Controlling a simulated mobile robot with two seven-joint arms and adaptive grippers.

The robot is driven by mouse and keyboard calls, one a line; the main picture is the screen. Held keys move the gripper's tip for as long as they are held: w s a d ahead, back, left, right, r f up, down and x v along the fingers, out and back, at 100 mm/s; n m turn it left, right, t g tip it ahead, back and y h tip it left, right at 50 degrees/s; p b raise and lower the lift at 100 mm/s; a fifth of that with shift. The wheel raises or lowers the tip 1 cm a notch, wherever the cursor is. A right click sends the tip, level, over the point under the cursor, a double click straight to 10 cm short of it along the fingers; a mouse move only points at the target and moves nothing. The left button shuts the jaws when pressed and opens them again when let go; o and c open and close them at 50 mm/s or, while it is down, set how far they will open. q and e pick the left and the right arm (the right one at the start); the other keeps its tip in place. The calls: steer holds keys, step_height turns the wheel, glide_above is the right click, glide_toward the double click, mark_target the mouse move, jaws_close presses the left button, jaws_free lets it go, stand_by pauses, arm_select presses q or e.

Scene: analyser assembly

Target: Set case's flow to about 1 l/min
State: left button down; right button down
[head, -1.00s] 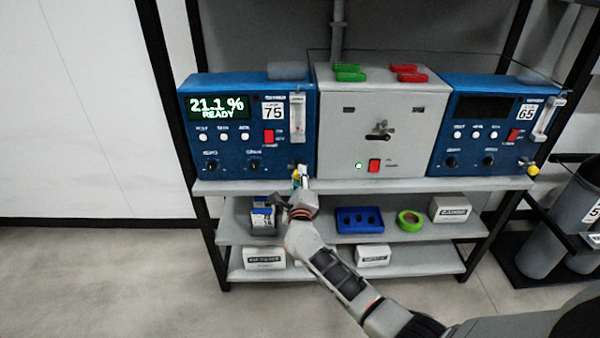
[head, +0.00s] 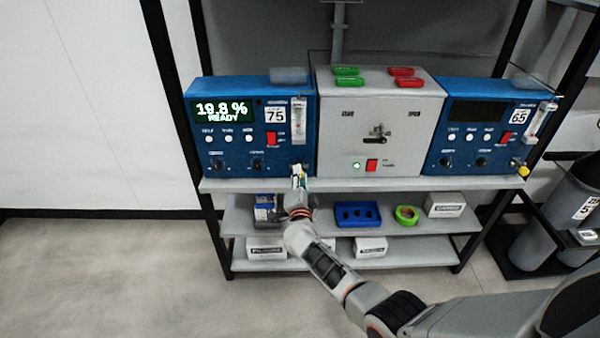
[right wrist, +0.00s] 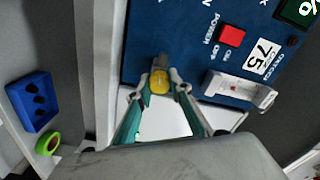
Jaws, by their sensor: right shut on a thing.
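The blue analyser case labelled 75 (head: 240,160) stands at the left of the shelf top. Its lit display (head: 221,111) reads about 19.8 % READY. Its flow tube (head: 298,118) is at the upper right of its front; the float's height is too small to read. The tube also shows in the right wrist view (right wrist: 240,92). My right gripper (head: 299,178) is at the case's lower right corner. In the right wrist view its fingers are closed around the yellow knob (right wrist: 160,82) below the tube. My left gripper is not in view.
A grey box (head: 377,130) with red and green pieces on top stands beside the case. A second blue case labelled 65 (head: 478,150), display dark, is at the right. Lower shelves hold a blue tray (head: 357,214), green tape (head: 406,215) and white boxes. Grey cylinders (head: 570,215) stand at right.

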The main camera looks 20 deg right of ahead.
steer(key=shift+n, duration=0.5)
steer(key=n+p, duration=0.1)
steer(key=n, duration=0.2)
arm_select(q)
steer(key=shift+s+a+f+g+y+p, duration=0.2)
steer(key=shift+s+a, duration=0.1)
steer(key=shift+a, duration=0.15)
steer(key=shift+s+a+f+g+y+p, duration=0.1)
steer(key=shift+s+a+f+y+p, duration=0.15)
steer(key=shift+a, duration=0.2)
arm_select(e)
steer(key=shift+n, duration=0.6)
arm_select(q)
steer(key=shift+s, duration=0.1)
arm_select(e)
steer(key=shift+n, duration=0.3)
steer(key=c, duration=1.8)
jaws_free()
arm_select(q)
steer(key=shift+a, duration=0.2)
arm_select(e)
steer(key=shift+s+a, duration=0.1)
steer(key=shift+s, duration=0.05)
